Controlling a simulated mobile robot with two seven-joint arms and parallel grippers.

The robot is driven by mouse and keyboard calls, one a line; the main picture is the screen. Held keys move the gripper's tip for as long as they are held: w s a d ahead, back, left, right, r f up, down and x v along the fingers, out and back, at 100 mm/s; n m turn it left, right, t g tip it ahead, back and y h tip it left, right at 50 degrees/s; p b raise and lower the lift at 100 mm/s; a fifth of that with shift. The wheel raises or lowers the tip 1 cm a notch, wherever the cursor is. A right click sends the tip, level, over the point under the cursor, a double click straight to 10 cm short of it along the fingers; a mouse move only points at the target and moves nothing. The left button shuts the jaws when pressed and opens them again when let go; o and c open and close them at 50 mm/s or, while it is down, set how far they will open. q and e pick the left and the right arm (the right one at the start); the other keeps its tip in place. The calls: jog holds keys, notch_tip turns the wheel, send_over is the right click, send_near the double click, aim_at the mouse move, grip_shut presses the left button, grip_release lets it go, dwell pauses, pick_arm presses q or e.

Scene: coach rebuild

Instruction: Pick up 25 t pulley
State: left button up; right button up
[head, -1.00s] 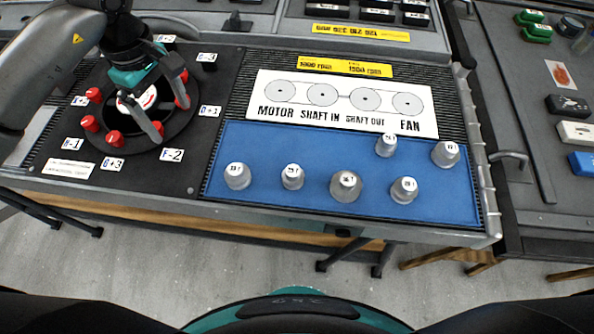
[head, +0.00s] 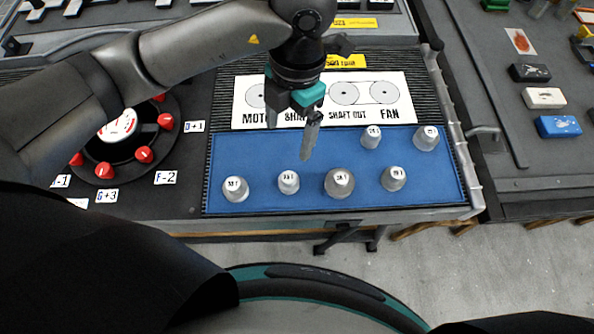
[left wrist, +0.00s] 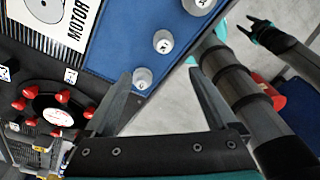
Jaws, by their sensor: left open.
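Several grey pulleys with small white labels stand on a blue mat (head: 260,150). The front row has one at the left end (head: 236,190), a second (head: 288,183), a larger one (head: 338,184) and one at right (head: 393,180). Two more stand behind, one (head: 371,138) left of the corner one (head: 426,140). I cannot read the labels surely, so I cannot tell which is 25 t. My left gripper (head: 290,140) is open and empty above the mat's left part. In the left wrist view a pulley (left wrist: 143,78) shows near the left fingertip. My right gripper (left wrist: 246,25) appears open and empty there.
A white board (head: 385,113) printed with belt circles lies behind the mat. A round dial (head: 117,125) with red knobs is at left. Right of the table, a grey bench holds black, white and blue blocks (head: 558,126). The mat's front right is clear.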

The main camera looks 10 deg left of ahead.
pick_arm(q)
send_over(289, 177)
jog(key=shift+n, duration=0.4)
jog(key=f, duration=0.8)
jog(key=shift+w+f+b, duration=0.25)
jog(key=shift+f+b, duration=0.05)
jog(key=shift+f, duration=0.1)
jog(key=shift+s+f, duration=0.15)
jog(key=shift+f, duration=1.4)
jog(key=shift+s+f, duration=0.1)
jog(key=shift+f, duration=1.45)
grip_shut()
